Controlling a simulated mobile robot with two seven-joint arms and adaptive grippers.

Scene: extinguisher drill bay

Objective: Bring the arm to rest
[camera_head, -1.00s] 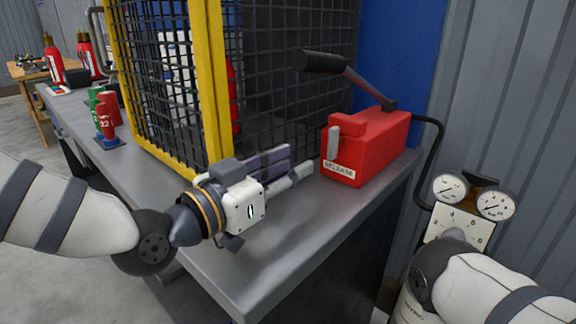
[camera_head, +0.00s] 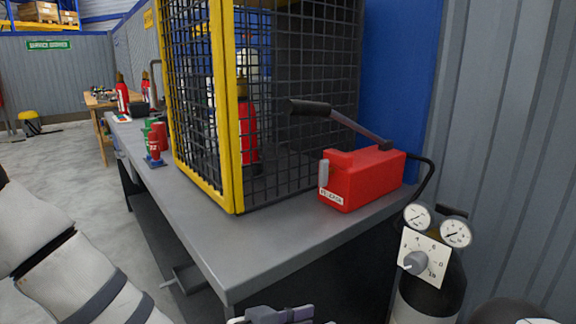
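My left arm (camera_head: 70,265) comes in from the lower left. Only the top of my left gripper (camera_head: 285,315) shows at the bottom edge, below the bench's front corner. Its fingers are mostly cut off, so I cannot tell whether it is open or shut. A bit of my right arm (camera_head: 515,312) shows at the bottom right; its gripper is out of view. The red release box (camera_head: 365,180) stands on the grey bench (camera_head: 235,245), its black-gripped lever (camera_head: 335,112) raised toward the left. No gripper touches it.
A yellow-framed mesh cage (camera_head: 225,130) on the bench holds a red extinguisher (camera_head: 248,130). Green and red cylinders (camera_head: 158,140) stand left of it. A dark cylinder with gauges and a dial plate (camera_head: 424,258) stands right of the bench. Open floor (camera_head: 60,150) lies left.

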